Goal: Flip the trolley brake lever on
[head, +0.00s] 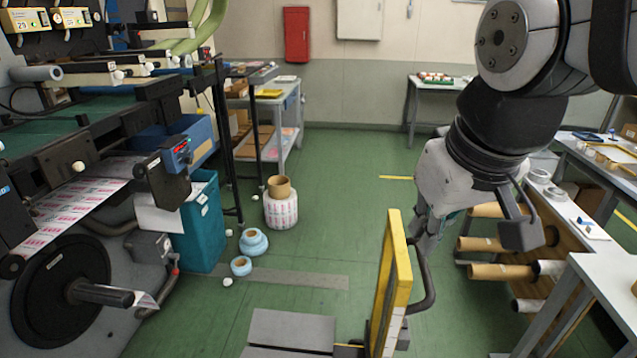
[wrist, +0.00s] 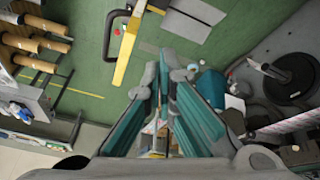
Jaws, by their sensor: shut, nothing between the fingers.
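The trolley shows in the head view at the bottom middle, with a yellow upright (head: 396,275), a dark looped handle (head: 430,280) and a grey platform (head: 290,330). In the wrist view the yellow upright (wrist: 127,50), the handle (wrist: 108,38) and the platform (wrist: 193,18) lie toward the top. I cannot make out the brake lever in either view. My gripper (head: 428,238) is by the top of the upright and the handle in the head view, partly overlapped by them. In the wrist view my gripper (wrist: 163,68) has its fingertips together, with nothing held.
A rack of brown cardboard rolls (head: 500,243) and a white table (head: 610,270) stand at the right. The rewinder machine (head: 70,270) fills the left. A teal bin (head: 203,225) and loose rolls (head: 252,242) sit on the floor. Green floor is open in the middle.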

